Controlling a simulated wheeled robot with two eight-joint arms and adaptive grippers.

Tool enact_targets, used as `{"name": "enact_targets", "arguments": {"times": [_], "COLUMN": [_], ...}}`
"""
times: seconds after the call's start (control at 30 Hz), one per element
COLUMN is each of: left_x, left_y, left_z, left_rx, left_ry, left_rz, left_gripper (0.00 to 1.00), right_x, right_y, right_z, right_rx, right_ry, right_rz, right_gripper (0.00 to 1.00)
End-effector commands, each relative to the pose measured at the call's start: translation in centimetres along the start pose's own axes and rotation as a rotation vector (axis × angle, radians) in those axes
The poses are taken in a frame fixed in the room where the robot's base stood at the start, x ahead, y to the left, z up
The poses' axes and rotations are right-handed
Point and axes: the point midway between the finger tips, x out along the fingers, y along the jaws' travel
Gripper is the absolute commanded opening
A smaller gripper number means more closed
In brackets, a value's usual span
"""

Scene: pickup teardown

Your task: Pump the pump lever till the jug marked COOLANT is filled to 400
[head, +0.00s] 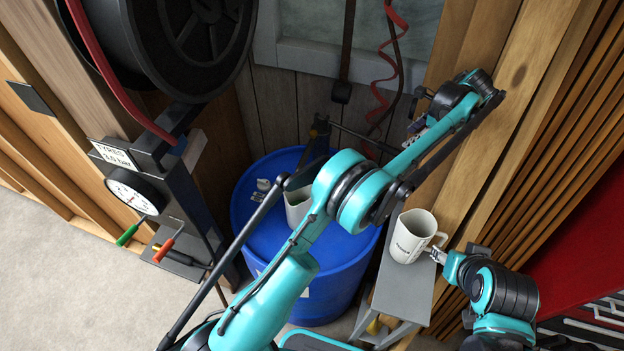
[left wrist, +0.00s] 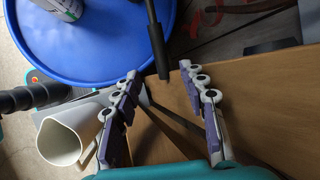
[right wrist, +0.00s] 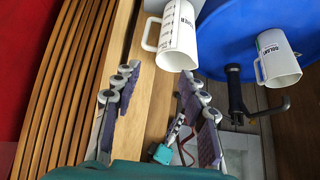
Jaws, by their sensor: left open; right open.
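The blue drum (head: 262,215) carries a dark pump (head: 318,132), with its thin black lever (head: 362,137) reaching right. The white jug on the drum (head: 297,208) is partly hidden by my left arm; its marking reads like COOLANT in the right wrist view (right wrist: 278,58). Its fill level cannot be seen. My left gripper (head: 418,126) is open; in the left wrist view the lever's black grip (left wrist: 159,52) lies just ahead, between the fingertip lines, not held. My right gripper (head: 436,255) is open beside the handle of a second white jug (head: 412,238).
The second jug, with other lettering, stands on a narrow grey stand (head: 405,285) right of the drum. A red coiled hose (head: 385,60) hangs behind. Wooden posts (head: 500,120) close off the right.

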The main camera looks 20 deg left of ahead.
Motion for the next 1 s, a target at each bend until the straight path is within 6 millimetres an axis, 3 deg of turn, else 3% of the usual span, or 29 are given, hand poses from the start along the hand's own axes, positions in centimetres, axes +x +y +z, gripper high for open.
{"name": "enact_targets", "arguments": {"times": [0.7,0.87,1.0], "left_x": [-0.1,-1.5,-3.5], "left_y": [0.0,0.6,2.6], "left_z": [0.2,3.0,8.0], "left_rx": [-0.006,-0.097,-0.273], "left_ry": [0.002,0.035,0.099], "left_rz": [-0.001,-0.01,-0.025], "left_gripper": [0.42,0.42,0.42], "right_x": [0.0,0.4,1.6], "right_y": [-0.1,-0.8,-2.1], "right_z": [-0.1,-2.2,-6.0], "right_rx": [0.006,0.102,0.292], "right_ry": [0.0,0.0,-0.005], "right_rz": [-0.001,-0.02,-0.052], "right_gripper": [0.42,0.42,0.42]}}
